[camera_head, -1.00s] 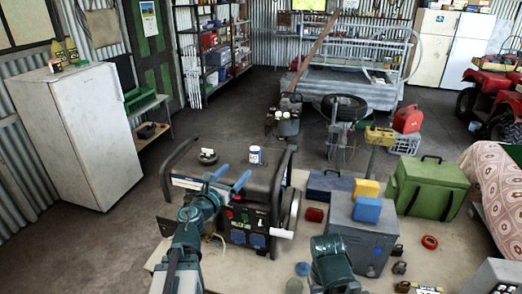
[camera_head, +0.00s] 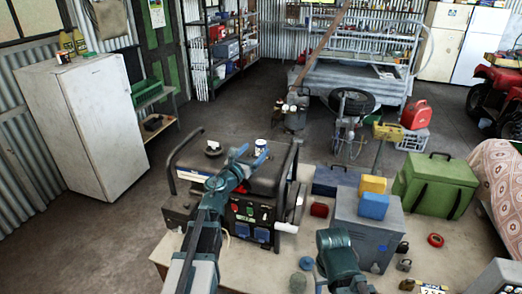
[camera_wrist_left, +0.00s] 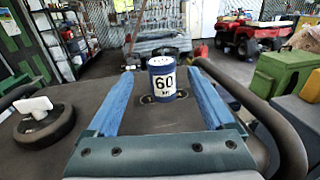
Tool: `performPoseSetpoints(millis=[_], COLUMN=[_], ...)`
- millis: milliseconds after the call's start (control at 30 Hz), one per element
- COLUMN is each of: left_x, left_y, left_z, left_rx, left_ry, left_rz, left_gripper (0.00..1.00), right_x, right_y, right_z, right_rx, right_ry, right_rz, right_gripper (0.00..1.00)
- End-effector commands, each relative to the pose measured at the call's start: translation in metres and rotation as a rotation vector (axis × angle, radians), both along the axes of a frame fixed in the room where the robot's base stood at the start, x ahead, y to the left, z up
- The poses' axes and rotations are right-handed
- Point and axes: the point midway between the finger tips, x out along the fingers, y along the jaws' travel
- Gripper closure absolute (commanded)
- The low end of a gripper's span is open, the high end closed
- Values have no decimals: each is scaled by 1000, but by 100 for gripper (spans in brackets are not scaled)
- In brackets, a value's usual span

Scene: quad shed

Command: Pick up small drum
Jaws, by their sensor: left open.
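The small drum (camera_head: 261,146), a little blue and white can, stands upright on top of the dark generator (camera_head: 250,181). In the left wrist view the drum (camera_wrist_left: 162,79) shows the number 60 on its white band. My left gripper (camera_head: 251,154) is open, low over the generator top, and comes at the drum from the near side. In the wrist view its two blue fingers (camera_wrist_left: 161,78) lie left and right of the drum, with visible gaps. I cannot tell how far the drum is between them. My right gripper is not in view; only part of that arm shows.
A dark round part with a white piece (camera_wrist_left: 40,116) sits left of the gripper on the generator. The generator's tube frame (camera_wrist_left: 262,110) rises at the right. A grey box with yellow and blue blocks (camera_head: 372,206) and a green chest (camera_head: 436,185) stand further right.

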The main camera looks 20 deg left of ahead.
Motion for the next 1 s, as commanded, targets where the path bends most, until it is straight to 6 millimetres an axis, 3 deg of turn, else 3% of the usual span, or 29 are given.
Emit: performPoseSetpoints(millis=[233, 533, 767, 1000], left_x=[9, 49, 50, 50], left_y=[-2, -11, -12, -12], left_z=[-1, -2, -2, -2], left_rx=[0, 0, 0, 0], left_ry=[0, 0, 0, 0], left_rz=[0, 0, 1, 1], left_gripper=[13, 13, 13, 53], right_x=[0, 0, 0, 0], right_y=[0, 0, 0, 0], right_z=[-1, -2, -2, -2], right_rx=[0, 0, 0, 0], right_ry=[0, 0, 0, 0], right_rz=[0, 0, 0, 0], right_gripper=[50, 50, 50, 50])
